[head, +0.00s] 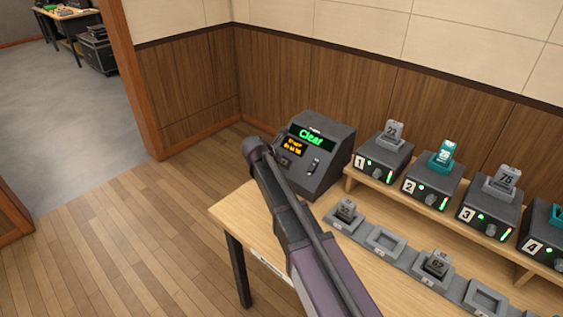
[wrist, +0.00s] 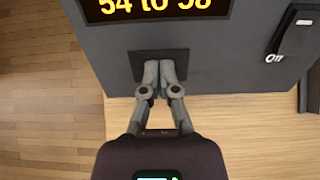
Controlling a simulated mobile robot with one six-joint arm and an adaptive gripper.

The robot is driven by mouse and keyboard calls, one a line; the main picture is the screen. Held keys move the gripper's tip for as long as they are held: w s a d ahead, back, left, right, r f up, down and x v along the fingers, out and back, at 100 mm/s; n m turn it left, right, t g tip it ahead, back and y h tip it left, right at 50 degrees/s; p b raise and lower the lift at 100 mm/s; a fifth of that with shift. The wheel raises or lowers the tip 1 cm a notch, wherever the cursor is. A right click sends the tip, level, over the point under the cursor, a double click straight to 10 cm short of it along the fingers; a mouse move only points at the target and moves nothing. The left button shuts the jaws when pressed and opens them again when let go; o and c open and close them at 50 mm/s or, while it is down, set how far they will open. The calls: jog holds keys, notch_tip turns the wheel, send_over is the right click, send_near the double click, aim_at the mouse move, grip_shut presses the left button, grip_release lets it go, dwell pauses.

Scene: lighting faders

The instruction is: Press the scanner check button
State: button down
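The scanner console (head: 335,150) is a dark grey box with a sloped front at the table's left end. Its upper screen (head: 312,137) reads "Clear" in green. A smaller screen below has orange text, ending "54 to 58" in the wrist view (wrist: 155,8). Under that screen is a dark square plate (wrist: 141,68), probably the check button's place; the button itself is hidden behind my fingertips. My gripper (wrist: 166,70) is shut and empty, its fingertips together over the plate. I cannot tell whether they touch. In the head view my arm hides part of the console's front.
A rocker switch (wrist: 290,35) marked "Off" is right of the plate. Numbered units (head: 383,160) with inserted modules stand on a raised shelf to the right. A grey tray strip (head: 365,243) with modules lies in front. Floor left of the table is clear.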

jog(key=shift+d+r+p, duration=0.1)
jog(key=shift+p, duration=0.2)
jog(key=shift+s+r, duration=0.1)
jog(key=shift+r, duration=0.05)
jog(key=p+v, duration=0.9)
jog(key=v, duration=0.4)
jog(key=shift+s+a+p, duration=0.2)
jog(key=shift+a+p, duration=0.1)
jog(key=shift+p, duration=0.1)
jog(key=s+d+f+m+g+y, duration=0.1)
jog(key=s+d+m+g+y, duration=0.1)
jog(key=s+d+m, duration=0.4)
jog(key=s+d+f+m+g+y+p, duration=0.1)
jog(key=s+d+m, duration=0.5)
jog(key=d+m, duration=0.6)
jog(key=s+d+f+m+g+y, duration=0.2)
jog(key=s+d+m+g, duration=0.2)
jog(key=s+d+m, duration=0.3)
jog(key=shift+d+m+y, duration=0.3)
jog(key=shift+d+m, duration=1.2)
jog(key=shift+m, duration=0.2)
dwell(0.3)
